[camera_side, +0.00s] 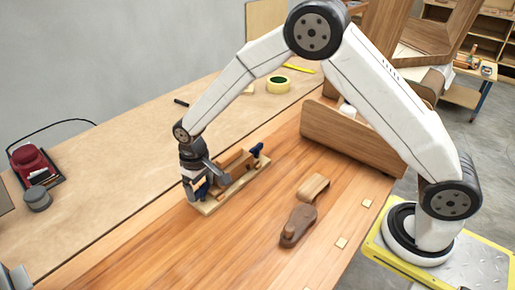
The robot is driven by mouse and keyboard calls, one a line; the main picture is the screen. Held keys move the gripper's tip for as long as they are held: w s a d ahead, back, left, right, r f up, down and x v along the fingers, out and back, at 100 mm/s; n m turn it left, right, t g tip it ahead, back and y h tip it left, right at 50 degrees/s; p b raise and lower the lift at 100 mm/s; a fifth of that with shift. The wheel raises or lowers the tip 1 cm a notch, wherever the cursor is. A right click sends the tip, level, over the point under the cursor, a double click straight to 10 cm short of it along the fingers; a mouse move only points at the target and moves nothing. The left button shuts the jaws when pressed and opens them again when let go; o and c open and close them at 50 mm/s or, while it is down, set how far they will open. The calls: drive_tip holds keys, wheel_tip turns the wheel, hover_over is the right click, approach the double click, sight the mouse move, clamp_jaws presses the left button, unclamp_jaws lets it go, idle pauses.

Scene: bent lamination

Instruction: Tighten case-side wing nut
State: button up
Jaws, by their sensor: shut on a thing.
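A small wooden bending form stands on a pale base board (238,186) on the bench, with brown wooden blocks (235,162) on it. A dark blue wing nut (257,150) shows at its right end, clear of my gripper. My gripper (196,188) points down at the form's left end, shut around a small dark blue part there that looks like the other wing nut. The fingers and wrist hide most of that part, so its angle and seating cannot be made out.
A brown wooden hand plane-like tool (297,225) and a curved wood piece (314,187) lie to the right. A tape roll (278,84) lies behind, a red tool (33,165) at far left. A wooden trough (350,135) stands at back right. The front bench is clear.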

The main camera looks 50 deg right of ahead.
drive_tip(key=shift+r+m, duration=0.1)
drive_tip(key=shift+m, duration=0.6)
drive_tip(key=o, duration=0.9)
drive_tip(key=shift+n, duration=0.3)
